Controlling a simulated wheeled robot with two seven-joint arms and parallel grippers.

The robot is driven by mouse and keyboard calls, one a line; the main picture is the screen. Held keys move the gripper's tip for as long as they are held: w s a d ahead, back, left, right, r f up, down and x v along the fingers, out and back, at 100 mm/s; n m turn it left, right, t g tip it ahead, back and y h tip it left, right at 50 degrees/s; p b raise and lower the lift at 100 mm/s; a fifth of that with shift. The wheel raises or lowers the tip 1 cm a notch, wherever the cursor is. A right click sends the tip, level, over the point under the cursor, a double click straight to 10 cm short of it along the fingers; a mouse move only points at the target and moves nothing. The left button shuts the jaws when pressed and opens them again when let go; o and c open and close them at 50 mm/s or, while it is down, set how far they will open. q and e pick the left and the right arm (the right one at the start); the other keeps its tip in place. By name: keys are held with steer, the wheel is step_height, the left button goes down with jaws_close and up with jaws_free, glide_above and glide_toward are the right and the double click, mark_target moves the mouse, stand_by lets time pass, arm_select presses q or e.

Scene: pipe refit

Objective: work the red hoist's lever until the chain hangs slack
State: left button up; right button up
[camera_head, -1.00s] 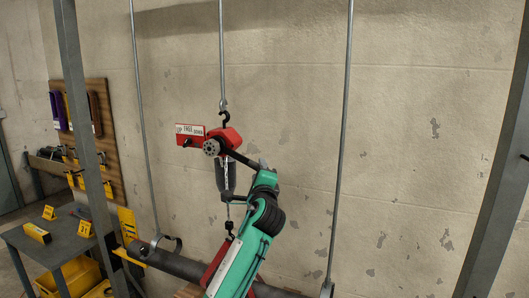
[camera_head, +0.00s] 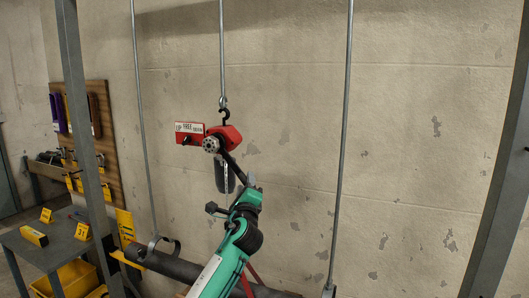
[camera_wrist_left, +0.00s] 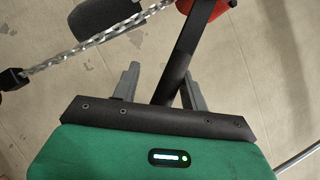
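The red hoist (camera_head: 229,136) hangs from a hook on an overhead rod, with a red lettered plate (camera_head: 189,133) at its left. Its dark lever (camera_head: 234,166) slants down and right to my left gripper (camera_head: 250,181). In the left wrist view the lever (camera_wrist_left: 183,55) passes between the spread fingers of the left gripper (camera_wrist_left: 160,86), nearer the right finger, with a gap to the left one. The chain (camera_wrist_left: 100,38) looks straight there and runs to a black block (camera_wrist_left: 13,79). In the head view its lower part is hidden by my arm. My right gripper is not in view.
A dark pipe (camera_head: 180,268) runs low behind my left arm, with a red strap (camera_head: 252,273) near it. Thin rods (camera_head: 342,150) hang on both sides of the hoist. A table (camera_head: 60,245) with yellow markers and a yellow bin (camera_head: 72,280) stands at left.

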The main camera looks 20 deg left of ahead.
arm_select(q)
steer(key=shift+a+f, duration=0.15)
steer(key=shift+a, duration=0.1)
steer(key=shift+d, duration=0.1)
steer(key=d+r+n+p, duration=0.1)
steer(key=d+r+p, duration=0.1)
steer(key=shift+r+p, duration=0.3)
steer(key=shift+p, duration=0.05)
steer(key=shift+s+d+r, duration=0.1)
steer(key=shift+d+r, duration=0.05)
steer(key=shift+d, duration=0.2)
steer(key=shift+d+n, duration=0.1)
steer(key=shift+n, duration=0.2)
